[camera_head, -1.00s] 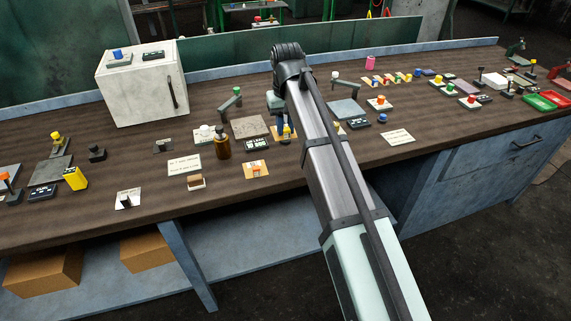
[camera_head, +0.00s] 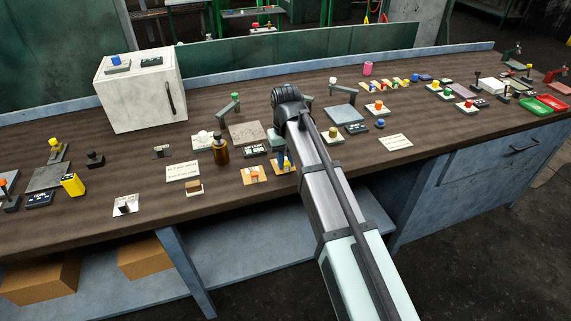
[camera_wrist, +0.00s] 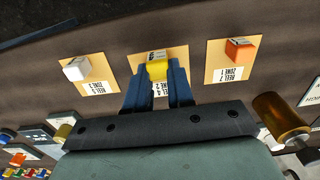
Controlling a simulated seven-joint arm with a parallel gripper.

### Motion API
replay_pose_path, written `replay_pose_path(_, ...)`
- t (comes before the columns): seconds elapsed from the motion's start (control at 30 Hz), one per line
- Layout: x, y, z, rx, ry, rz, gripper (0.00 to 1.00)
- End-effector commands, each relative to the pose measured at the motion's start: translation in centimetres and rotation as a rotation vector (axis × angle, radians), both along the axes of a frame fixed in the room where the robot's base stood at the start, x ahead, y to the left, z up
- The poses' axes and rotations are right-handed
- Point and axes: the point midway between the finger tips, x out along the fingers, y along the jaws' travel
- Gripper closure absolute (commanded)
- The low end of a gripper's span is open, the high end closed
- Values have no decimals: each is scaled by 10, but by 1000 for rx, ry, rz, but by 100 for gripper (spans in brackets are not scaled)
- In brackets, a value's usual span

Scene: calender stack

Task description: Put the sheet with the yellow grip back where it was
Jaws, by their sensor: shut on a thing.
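The sheet with the yellow grip is a tan card (camera_wrist: 137,62) with a printed label, in the middle of the wrist view. My gripper (camera_wrist: 157,76) has its two blue fingers shut on the yellow grip (camera_wrist: 157,70). The card looks flat, at or just above the table; I cannot tell if it touches. To its right is a sheet with an orange grip (camera_wrist: 240,50), to its left one with a white grip (camera_wrist: 76,69). In the head view my gripper (camera_head: 284,161) is beside the orange-grip sheet (camera_head: 254,174), near the front edge.
A brown bottle (camera_head: 220,152) stands left of my gripper, also in the wrist view (camera_wrist: 279,115). A grey plate (camera_head: 246,132) lies behind. A written card (camera_head: 183,171) and a small wooden block (camera_head: 194,188) lie to the left. The wooden tabletop (camera_head: 225,205) is bare towards the front.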

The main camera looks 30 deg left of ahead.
Motion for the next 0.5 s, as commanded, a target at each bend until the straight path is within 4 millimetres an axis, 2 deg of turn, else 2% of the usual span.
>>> replay_pose_path(0.13, -1, -1, -17, -1, 1, 0, 100)
replay_pose_path(0.5, 0, 0, -21, 0, 0, 0, 100)
